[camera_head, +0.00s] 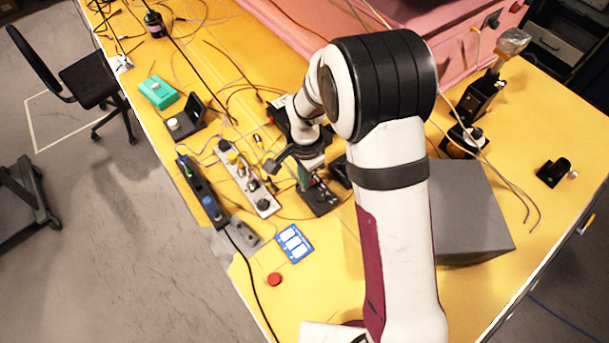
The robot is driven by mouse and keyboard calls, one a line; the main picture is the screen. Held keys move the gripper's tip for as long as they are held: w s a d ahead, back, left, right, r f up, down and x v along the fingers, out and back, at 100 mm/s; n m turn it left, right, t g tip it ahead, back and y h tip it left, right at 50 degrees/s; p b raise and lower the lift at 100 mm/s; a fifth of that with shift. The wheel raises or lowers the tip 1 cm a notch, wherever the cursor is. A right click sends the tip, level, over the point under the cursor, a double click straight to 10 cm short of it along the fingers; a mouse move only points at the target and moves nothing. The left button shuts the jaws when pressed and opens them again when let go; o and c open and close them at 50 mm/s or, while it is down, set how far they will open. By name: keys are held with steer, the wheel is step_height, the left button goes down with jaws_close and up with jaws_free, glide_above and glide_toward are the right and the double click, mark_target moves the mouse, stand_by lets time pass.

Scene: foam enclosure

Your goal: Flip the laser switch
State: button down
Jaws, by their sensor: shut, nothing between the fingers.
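My arm reaches from the bottom right over a yellow table (335,285). My gripper (272,166) is small and dark in this view, above the middle of the table, and is shut with nothing held. A black box with a green upright part (318,198) stands just below and right of it. No laser switch is labelled. Switch-like things are a blue panel with white rockers (294,243), a red round button (274,279) and a dark power strip with a blue part (208,203). The gripper looks apart from these three. My arm hides part of the table.
A grey power strip with plugs (248,178) lies left of my gripper. Cables run across the table. A grey box (470,212) stands right of my arm, a pink foam enclosure (455,42) at the back. A green box (158,92) sits at the left edge.

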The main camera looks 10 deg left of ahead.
steer(key=shift+f, duration=0.1)
steer(key=shift+w+d, duration=0.55)
steer(key=shift+d, duration=0.05)
steer(key=shift+r, duration=0.3)
step_height(320, 180, up, 14)
steer(key=w+d, duration=0.2)
steer(key=shift+f, duration=0.25)
steer(key=shift+s, duration=0.1)
steer(key=s+d+r+n, duration=0.1)
steer(key=s+d+r, duration=0.25)
steer(key=s, duration=0.25)
steer(key=s+d+r+n, duration=0.1)
steer(key=s+d+r, duration=0.1)
steer(key=s+d, duration=0.35)
steer(key=s+f+n+y, duration=0.1)
steer(key=s, duration=1.3)
steer(key=shift+s+d+f+y, duration=0.15)
steer(key=shift+y, duration=0.15)
